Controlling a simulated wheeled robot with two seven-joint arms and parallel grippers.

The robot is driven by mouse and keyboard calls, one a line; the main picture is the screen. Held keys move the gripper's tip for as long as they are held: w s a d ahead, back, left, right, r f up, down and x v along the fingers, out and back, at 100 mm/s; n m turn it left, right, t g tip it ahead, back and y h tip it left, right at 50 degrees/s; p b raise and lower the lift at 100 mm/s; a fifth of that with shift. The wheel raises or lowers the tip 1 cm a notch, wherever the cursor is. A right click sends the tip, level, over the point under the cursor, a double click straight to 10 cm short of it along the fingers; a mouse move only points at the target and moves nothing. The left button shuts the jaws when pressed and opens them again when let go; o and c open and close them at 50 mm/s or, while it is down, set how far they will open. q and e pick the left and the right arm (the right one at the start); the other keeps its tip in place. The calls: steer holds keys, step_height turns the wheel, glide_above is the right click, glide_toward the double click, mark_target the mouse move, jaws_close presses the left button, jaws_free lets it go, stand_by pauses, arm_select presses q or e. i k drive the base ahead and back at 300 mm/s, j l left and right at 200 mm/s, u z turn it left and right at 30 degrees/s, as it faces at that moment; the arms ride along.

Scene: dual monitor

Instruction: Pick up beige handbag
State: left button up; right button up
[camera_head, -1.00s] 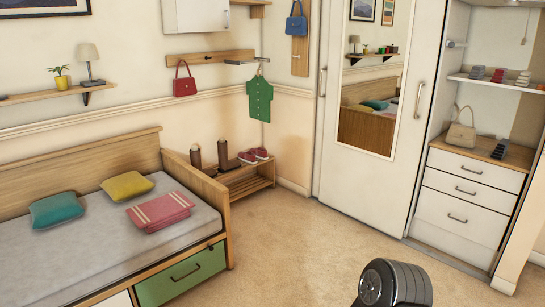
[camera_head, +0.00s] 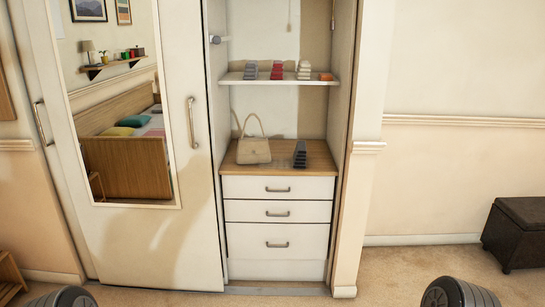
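The beige handbag (camera_head: 254,151) stands upright on the wooden top of a white drawer unit (camera_head: 277,188), inside an open wardrobe bay. Its handle loop rises above it. In the head view only dark rounded parts of my arms show at the bottom left and bottom right edges. Both are well apart from the handbag. Neither of my grippers is in view.
A dark stepped stack (camera_head: 300,155) stands just right of the handbag. A shelf (camera_head: 277,80) with several small folded stacks is above. A mirrored sliding door (camera_head: 125,140) closes off the left side. A dark brown ottoman (camera_head: 520,230) is far right. The carpet in front is clear.

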mark_target(250, 151)
steer(key=i+l, duration=0.15)
steer(key=i, duration=0.35)
steer(key=i+l, duration=0.2)
steer(key=i, duration=0.25)
steer(key=i+l, duration=0.15)
steer(key=i, duration=0.35)
steer(key=i+l, duration=0.2)
steer(key=i, duration=0.25)
steer(key=i+l, duration=0.15)
steer(key=i, duration=0.35)
steer(key=i+l+z, duration=0.1)
steer(key=l, duration=0.25)
steer(key=i+l, duration=0.25)
steer(key=l, duration=0.15)
steer(key=z, duration=0.05)
